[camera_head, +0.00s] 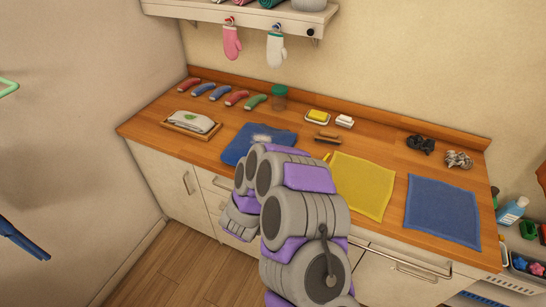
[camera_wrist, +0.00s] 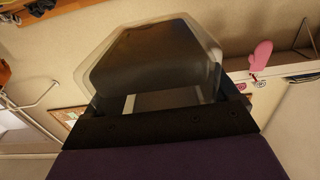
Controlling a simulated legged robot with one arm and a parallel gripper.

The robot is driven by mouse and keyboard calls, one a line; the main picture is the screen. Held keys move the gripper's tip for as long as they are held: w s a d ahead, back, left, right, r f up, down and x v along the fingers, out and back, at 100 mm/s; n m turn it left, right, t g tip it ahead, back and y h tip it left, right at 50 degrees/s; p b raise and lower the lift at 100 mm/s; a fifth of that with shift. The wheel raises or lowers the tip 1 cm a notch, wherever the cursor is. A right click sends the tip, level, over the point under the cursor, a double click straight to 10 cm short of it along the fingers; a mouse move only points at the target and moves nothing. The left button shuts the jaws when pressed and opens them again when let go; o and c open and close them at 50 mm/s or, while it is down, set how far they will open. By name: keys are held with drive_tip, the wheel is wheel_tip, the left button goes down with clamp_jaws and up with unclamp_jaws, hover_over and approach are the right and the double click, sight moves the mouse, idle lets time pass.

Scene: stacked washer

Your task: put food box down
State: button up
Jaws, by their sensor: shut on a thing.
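A clear, see-through box with a dark inside, which looks like the food box (camera_wrist: 155,58), fills the upper middle of the wrist view. My gripper (camera_wrist: 165,103) is shut on its near end, and the box reaches out past the fingers. In the head view my arm covers the middle of the counter front, and I cannot make out the gripper's fingers or the box there. The wooden counter (camera_head: 388,153) runs along the back wall. I cannot tell from these views how far the box is from any surface.
A folded cloth lies on a wooden tray (camera_head: 165,122) at the left. Blue (camera_head: 232,155), yellow (camera_head: 362,185) and dark blue (camera_head: 442,212) cloths lie on the counter. A jar (camera_head: 280,97), yellow sponge (camera_head: 317,115) and dark crumpled things (camera_head: 420,144) stand behind. Mitts (camera_head: 232,42) hang above.

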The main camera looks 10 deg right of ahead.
drive_tip(key=w, duration=0.4)
drive_tip(key=w+b, duration=0.1)
drive_tip(key=w, duration=0.2)
drive_tip(key=shift+f, duration=0.4)
drive_tip(key=shift+w, duration=0.9)
drive_tip(key=shift+w+f+b, duration=0.15)
drive_tip(key=shift+f+b, duration=0.1)
drive_tip(key=shift+f, duration=0.55)
drive_tip(key=shift+w+f+b, duration=0.1)
drive_tip(key=shift+f+b, duration=0.1)
drive_tip(key=shift+f, duration=0.6)
drive_tip(key=shift+f, duration=0.15)
drive_tip(key=o, duration=1.2)
drive_tip(key=shift+f+b, duration=0.1)
drive_tip(key=shift+b, duration=0.2)
drive_tip(key=p+v, duration=0.3)
drive_tip(key=v, duration=1.4)
drive_tip(key=shift+s+f, duration=0.25)
drive_tip(key=shift+f, duration=0.05)
